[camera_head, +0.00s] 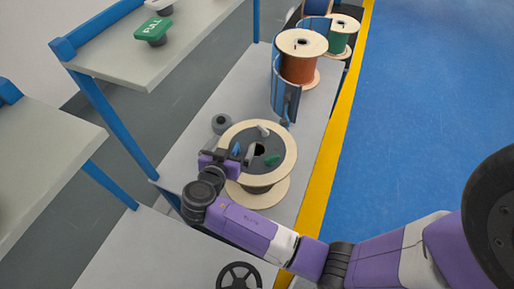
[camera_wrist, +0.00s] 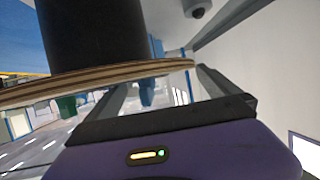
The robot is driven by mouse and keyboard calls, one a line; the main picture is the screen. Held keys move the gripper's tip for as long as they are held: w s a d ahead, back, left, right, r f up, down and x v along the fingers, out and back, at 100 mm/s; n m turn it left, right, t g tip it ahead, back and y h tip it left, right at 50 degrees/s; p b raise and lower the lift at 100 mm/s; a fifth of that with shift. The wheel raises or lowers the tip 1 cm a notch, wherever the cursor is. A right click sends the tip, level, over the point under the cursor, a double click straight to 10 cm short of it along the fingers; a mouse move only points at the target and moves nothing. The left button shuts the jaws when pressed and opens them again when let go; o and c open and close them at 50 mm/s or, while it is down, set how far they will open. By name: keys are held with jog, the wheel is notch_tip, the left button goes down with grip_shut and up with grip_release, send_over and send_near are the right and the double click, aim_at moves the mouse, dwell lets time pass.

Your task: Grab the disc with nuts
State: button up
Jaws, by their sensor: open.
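The disc with nuts appears to be the pale round top flange (camera_head: 287,153) of a dark-cored spool on the lower bench. A green nut (camera_head: 272,160), a blue nut (camera_head: 236,148) and a pale grey piece (camera_head: 263,130) sit on its dark middle. My gripper (camera_head: 243,153) is open at the left part of the disc. In the wrist view, the disc's layered edge (camera_wrist: 90,76) crosses just past my open fingers (camera_wrist: 160,80), beside the dark spool core. I cannot tell whether my fingers touch the disc.
A copper-coloured cable spool (camera_head: 300,66) stands behind a curved blue guard (camera_head: 277,85). A green cable spool (camera_head: 338,40) is farther back. A small grey round part (camera_head: 222,123) lies left of the disc. A shelf (camera_head: 150,45) with a green "PULL" button (camera_head: 153,32) is at upper left.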

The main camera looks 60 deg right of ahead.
jog(key=shift+w+d+f, duration=0.15)
jog(key=shift+d, duration=0.25)
jog(key=c, duration=1.4)
